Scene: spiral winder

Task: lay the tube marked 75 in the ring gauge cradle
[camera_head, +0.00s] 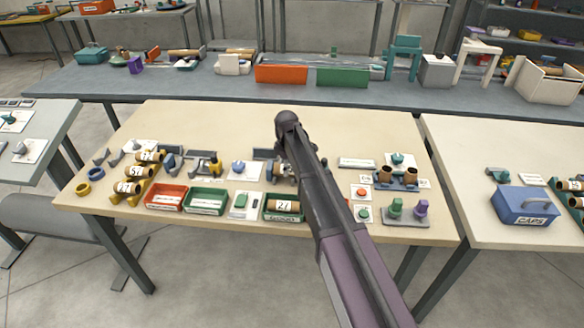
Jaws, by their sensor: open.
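Several brown cardboard tubes with white number labels lie on a yellow rack (116,197) at the left of the near table. The middle tube (136,172) seems to read 57. The labels of the upper tube (149,156) and the lower tube (127,188) are too small to read surely, so I cannot tell which is 75.
A red tray (165,197) and a green tray (205,202) stand along the front edge. Another green tray (283,217) holds a tube marked 27 (284,205). A blue holder (397,180) with brown tubes stands at the right.

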